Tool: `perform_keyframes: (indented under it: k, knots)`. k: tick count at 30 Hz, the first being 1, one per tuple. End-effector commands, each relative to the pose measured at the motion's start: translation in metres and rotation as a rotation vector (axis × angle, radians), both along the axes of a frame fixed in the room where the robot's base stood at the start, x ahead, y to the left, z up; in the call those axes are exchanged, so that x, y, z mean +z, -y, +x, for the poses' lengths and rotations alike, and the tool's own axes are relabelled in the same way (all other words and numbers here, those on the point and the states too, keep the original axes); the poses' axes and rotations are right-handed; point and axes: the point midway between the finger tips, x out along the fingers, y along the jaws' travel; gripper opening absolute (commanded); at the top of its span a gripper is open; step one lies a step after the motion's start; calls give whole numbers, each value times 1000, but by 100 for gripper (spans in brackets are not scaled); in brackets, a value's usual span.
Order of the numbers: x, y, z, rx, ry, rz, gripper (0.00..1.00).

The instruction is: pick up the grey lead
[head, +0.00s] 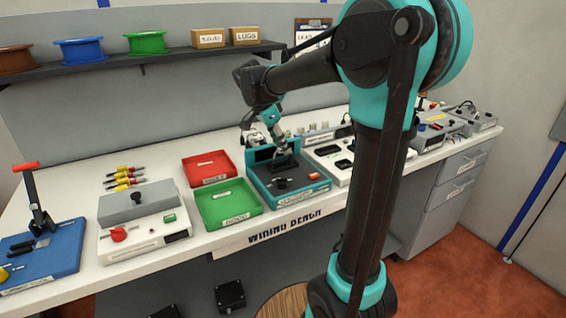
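I cannot make out a grey lead in the head view. My gripper (281,148) points down over the teal and dark fixture (268,192) at the middle of the bench. It is small and overlaps dark parts there, so I cannot tell whether its fingers are open, shut or holding anything. My own arm covers part of the bench to the right.
A red tray (192,174) and a green tray (215,221) stand left of the fixture. Further left are a white box with a red knob (118,234), several yellow-and-red tools (122,178) and a blue lever press (66,262). A shelf (85,66) with spools runs behind.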

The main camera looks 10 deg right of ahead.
Motion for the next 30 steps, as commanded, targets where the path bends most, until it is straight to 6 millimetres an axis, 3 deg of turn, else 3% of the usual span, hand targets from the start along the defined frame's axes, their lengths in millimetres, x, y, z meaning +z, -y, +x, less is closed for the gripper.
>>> perform_keyframes:
  k: [6,13,22,30]
  knots:
    - [-20,8,3,1,0,0,37]
    - [-21,8,3,1,0,0,37]
    - [-20,8,3,1,0,0,1]
    - [-20,8,3,1,0,0,0]
